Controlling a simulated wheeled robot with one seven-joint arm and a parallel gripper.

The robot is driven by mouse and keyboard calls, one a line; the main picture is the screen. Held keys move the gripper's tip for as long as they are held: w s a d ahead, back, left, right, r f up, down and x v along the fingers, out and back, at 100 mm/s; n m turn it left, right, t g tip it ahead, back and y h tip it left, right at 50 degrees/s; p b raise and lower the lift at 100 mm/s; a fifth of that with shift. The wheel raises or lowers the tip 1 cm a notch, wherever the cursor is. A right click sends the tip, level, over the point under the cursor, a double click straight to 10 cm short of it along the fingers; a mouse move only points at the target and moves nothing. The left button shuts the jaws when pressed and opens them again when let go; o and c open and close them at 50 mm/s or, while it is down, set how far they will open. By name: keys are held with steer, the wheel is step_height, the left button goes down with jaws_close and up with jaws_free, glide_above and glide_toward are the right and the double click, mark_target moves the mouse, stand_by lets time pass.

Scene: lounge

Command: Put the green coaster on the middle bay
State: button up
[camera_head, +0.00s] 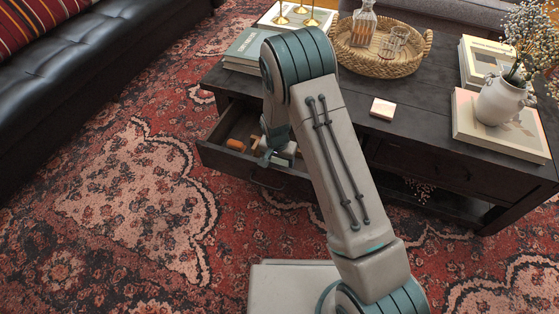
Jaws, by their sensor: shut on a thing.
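My gripper (268,157) is low over the open left drawer (225,137) of the dark coffee table, mostly hidden behind my arm. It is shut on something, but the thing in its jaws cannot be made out. I cannot pick out a green coaster. An open space (425,187) shows low in the table front, right of my arm. My arm covers the middle of the table front, so I cannot tell the bays apart.
Orange items (236,145) lie in the drawer. On the tabletop (410,140) are books (246,50), a wicker tray (372,66) with a decanter, a small pale block (382,108), and a white vase (500,102) on a book. A black sofa (90,75) stands left; the rug between is clear.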

steer(key=shift+f, duration=0.1)
steer(key=o, duration=1.2)
step_height(320, 180, up, 12)
steer(key=s+p, duration=0.2)
steer(key=p, duration=0.3)
steer(key=s+d+r+n, duration=0.1)
steer(key=s+d+r, duration=0.3)
steer(key=r, duration=0.4)
steer(key=s+d+r+n, duration=0.1)
steer(key=s+d+r, duration=0.35)
steer(key=r, duration=0.25)
steer(key=s+d+r+n, duration=0.1)
steer(key=s+d+r, duration=0.2)
steer(key=s, duration=0.4)
steer(key=s+d+r+n, duration=0.1)
steer(key=s+d+r, duration=0.3)
steer(key=s, duration=0.4)
steer(key=shift+d+r+y, duration=0.3)
steer(key=shift+r, duration=0.1)
